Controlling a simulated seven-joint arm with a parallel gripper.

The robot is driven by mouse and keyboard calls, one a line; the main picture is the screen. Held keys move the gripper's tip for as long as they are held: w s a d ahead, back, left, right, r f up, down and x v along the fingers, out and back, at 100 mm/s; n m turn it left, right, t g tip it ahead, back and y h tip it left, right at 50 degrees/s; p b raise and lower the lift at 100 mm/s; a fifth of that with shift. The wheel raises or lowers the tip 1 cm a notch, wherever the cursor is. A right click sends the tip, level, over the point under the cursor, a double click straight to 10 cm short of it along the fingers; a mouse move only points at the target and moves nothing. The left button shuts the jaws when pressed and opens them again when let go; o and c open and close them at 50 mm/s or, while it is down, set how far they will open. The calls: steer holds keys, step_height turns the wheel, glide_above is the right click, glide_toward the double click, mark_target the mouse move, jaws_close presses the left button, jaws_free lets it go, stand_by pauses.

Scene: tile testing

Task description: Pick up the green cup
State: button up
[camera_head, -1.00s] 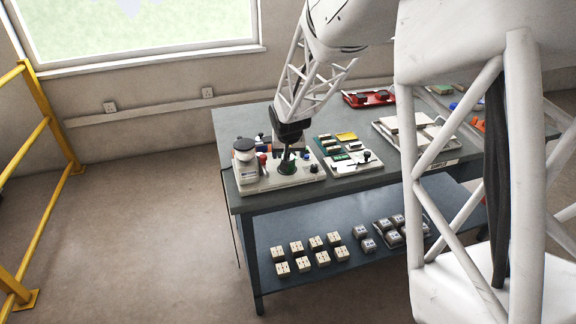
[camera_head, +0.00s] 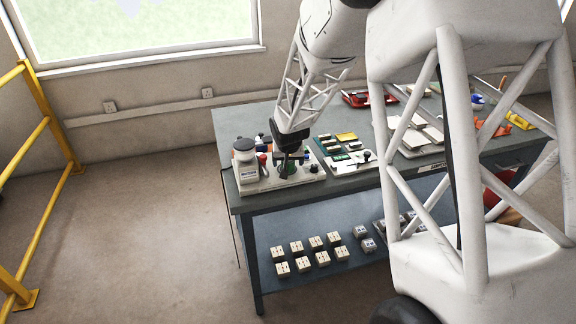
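The green cup (camera_head: 291,169) is a small dark green shape on the pale tray (camera_head: 262,186) at the left end of the table. My gripper (camera_head: 284,172) points down at the cup, and its dark fingers cover part of it. At this size I cannot tell whether the fingers touch the cup, or whether they are open or shut. The cup appears to be at tray level.
A dark knob (camera_head: 314,168) is on the right. A board with colored blocks (camera_head: 345,150) lies further right. Pale blocks (camera_head: 303,264) sit on the lower shelf (camera_head: 285,232).

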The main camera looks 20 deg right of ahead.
steer(key=shift+c, duration=0.3)
steer(key=c, duration=1)
steer(key=shift+r, duration=0.15)
steer(key=shift+r, duration=0.55)
step_height(320, 180, up, 2)
steer(key=s, duration=0.5)
steer(key=s+a+r, duration=0.1)
steer(key=s, duration=1)
steer(key=shift+a+r, duration=0.2)
steer(key=shift+r, duration=0.05)
steer(key=shift+w, duration=0.1)
